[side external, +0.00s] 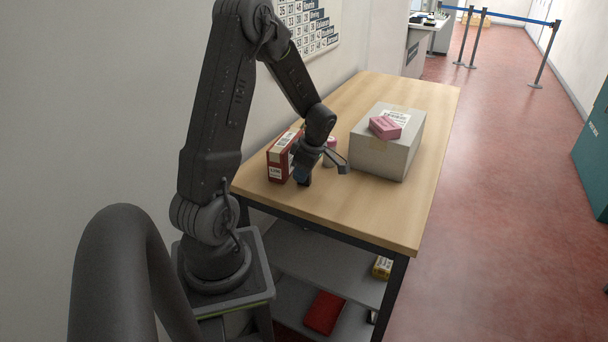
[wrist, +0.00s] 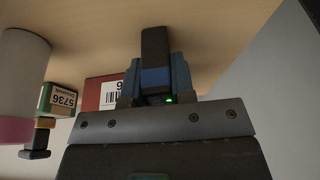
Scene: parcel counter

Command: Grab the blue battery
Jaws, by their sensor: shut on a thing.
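My gripper is shut on the battery. The fingers hide part of it, and I cannot tell whether it touches the tabletop.
The red labelled box (side external: 277,160) stands just left of my gripper. A pink-and-white cylinder (side external: 331,146) is just behind it. A grey carton (side external: 385,155) with a pink box (side external: 385,127) on top stands to the right. The wooden table's (side external: 385,215) front right is clear.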

